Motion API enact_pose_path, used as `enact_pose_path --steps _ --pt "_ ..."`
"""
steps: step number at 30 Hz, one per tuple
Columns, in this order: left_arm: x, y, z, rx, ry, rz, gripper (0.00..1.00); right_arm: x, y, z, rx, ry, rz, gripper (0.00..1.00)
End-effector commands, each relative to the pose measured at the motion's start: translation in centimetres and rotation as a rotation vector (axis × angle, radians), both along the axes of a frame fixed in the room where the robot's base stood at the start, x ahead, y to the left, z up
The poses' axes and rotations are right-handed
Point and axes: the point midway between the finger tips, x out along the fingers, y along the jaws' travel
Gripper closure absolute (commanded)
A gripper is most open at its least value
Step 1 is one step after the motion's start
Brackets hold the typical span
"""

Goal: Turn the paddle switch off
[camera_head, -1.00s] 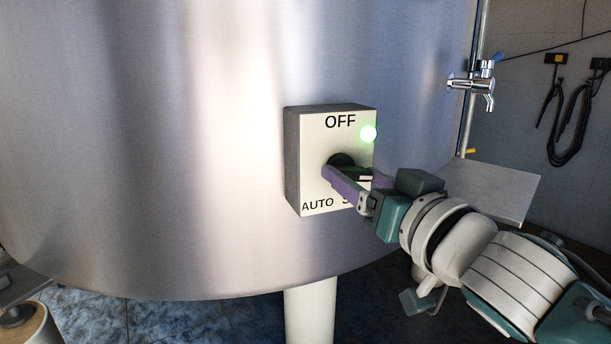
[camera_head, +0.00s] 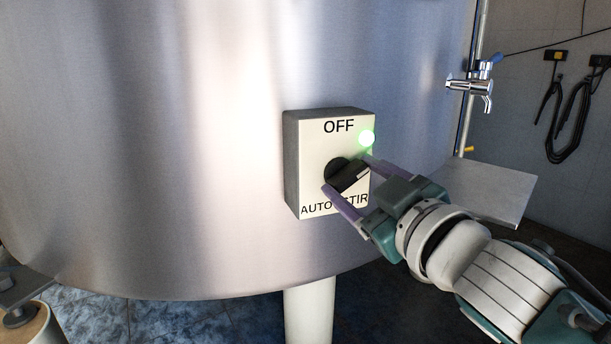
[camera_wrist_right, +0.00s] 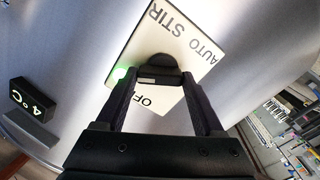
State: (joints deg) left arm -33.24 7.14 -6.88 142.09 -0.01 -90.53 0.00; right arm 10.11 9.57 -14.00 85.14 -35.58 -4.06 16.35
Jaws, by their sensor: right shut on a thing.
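The paddle switch is a pale box (camera_head: 305,180) on the tank's curved steel wall, marked OFF at the top and AUTO and STIR at the bottom. Its black paddle (camera_head: 349,179) slants, with a white mark at its upper right end. A green lamp (camera_head: 367,138) glows at upper right on the box. My right gripper (camera_head: 350,175) is shut on the paddle, one finger at its lower left and one at its upper right. The right wrist view also shows the paddle (camera_wrist_right: 158,68) between the fingers (camera_wrist_right: 160,88). My left gripper is not in view.
The steel tank (camera_head: 150,150) fills the left and middle. A tap (camera_head: 475,85) is at upper right, with a grey panel (camera_head: 490,190) below it. Black cables (camera_head: 575,115) hang on the far wall. A 4°C display (camera_wrist_right: 33,98) shows in the wrist view.

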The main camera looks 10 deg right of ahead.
Motion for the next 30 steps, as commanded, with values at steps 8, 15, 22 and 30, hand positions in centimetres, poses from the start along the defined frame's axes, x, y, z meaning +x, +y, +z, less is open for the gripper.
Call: enact_pose_path --steps 8,15,22,30 --pt "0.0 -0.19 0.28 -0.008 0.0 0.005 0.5 -0.02 0.09 0.11 -0.258 -0.045 0.0 0.86" --pt "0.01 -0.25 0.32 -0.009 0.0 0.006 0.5 -0.03 0.16 0.12 -0.483 -0.085 0.0 0.86" --pt "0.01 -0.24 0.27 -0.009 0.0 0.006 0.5 -0.03 0.24 0.13 -0.69 -0.123 0.0 0.86" --pt "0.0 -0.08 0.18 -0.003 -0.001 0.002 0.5 -0.05 0.35 0.15 -0.881 -0.156 0.001 0.86"
